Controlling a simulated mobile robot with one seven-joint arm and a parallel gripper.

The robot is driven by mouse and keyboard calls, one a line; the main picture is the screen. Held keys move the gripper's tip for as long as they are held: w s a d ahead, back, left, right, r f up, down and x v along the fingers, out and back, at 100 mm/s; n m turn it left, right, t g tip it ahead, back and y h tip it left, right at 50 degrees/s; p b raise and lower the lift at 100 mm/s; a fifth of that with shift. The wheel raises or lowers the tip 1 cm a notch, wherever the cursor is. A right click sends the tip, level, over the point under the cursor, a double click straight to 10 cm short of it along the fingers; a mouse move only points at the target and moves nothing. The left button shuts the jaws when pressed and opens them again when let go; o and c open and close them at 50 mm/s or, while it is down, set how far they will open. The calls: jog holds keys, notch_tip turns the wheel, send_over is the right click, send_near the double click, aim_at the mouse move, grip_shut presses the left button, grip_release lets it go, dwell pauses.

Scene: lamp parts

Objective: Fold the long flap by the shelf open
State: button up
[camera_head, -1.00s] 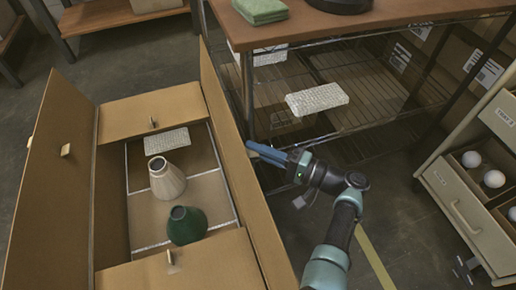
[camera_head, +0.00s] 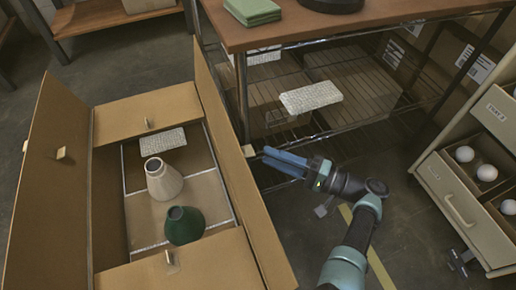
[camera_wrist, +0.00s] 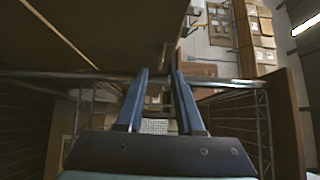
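The cardboard box (camera_head: 108,215) stands on the floor at left. Its long flap by the shelf (camera_head: 232,165) stands up steeply along the right side, with a small tan tab (camera_head: 248,150) on its shelf-facing side. My gripper (camera_head: 266,156) is between this flap and the shelf, with its blue fingers pointing left at the tab and a small gap to it. In the wrist view my gripper (camera_wrist: 159,72) shows its fingers apart with nothing between them. A brown panel, probably the flap (camera_wrist: 115,35), fills the upper left there.
The other long flap (camera_head: 50,170) leans outward at left. Short flaps (camera_head: 150,113) (camera_head: 205,265) lie roughly flat. A cream shade (camera_head: 163,182) and green shade (camera_head: 185,225) stand inside. The wooden-topped shelf (camera_head: 290,28) is close behind my gripper; a drawer cabinet (camera_head: 450,190) is right.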

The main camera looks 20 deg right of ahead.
jog(key=v, duration=0.7)
jog(key=shift+s, duration=0.15)
jog(key=shift+d, duration=0.2)
